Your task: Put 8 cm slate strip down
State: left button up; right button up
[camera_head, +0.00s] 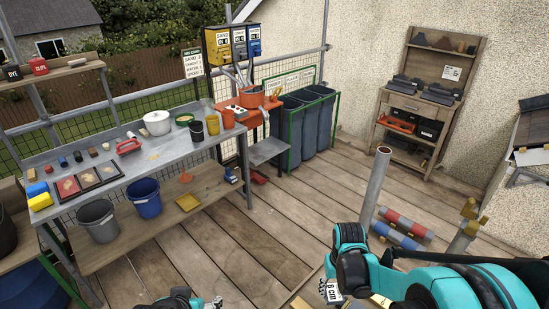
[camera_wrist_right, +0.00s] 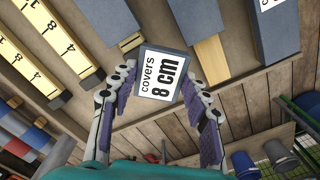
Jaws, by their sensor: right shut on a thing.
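The 8 cm slate strip (camera_wrist_right: 162,80) is a dark grey piece with a white label reading "covers 8 cm". In the right wrist view it sits between the two purple-padded fingers of my right gripper (camera_wrist_right: 162,118), which is shut on it. In the head view the strip's label (camera_head: 333,291) shows at my right gripper (camera_head: 328,285), low in the picture; the arm hides the area around it. My left gripper (camera_head: 200,303) is only partly visible at the bottom edge, and its fingers cannot be made out.
In the right wrist view, another labelled slate piece (camera_wrist_right: 276,32) lies upper right, and numbered yellow boards (camera_wrist_right: 45,42) lie left. In the head view, a workbench (camera_head: 150,165) stands left; open plank floor (camera_head: 225,245) lies between.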

jog(key=shift+w+a+f+m, duration=0.1)
jog(key=shift+w+f+m, duration=0.15)
jog(key=shift+f+m, duration=0.05)
jog(key=s+d+r+n+p, duration=0.3)
jog(key=s+d, duration=0.3)
jog(key=d, duration=0.6)
jog(key=s+d+r+n+p, duration=0.25)
jog(key=s+d, duration=0.25)
jog(key=d, duration=0.8)
jog(key=s+d+r+n+p, duration=0.35)
jog(key=s+d, duration=0.25)
jog(key=d, duration=0.6)
jog(key=w+f, duration=0.2)
jog(key=w, duration=0.1)
jog(key=w+a+f+b, duration=0.1)
jog(key=w+f, duration=0.2)
jog(key=w, duration=0.1)
jog(key=w+f+b, duration=0.1)
jog(key=w+f, duration=0.2)
jog(key=w, duration=0.1)
jog(key=shift+w+a, duration=0.2)
jog(key=shift+w, duration=0.05)
jog(key=shift+f+b, duration=0.75)
jog(key=shift+f, duration=1.25)
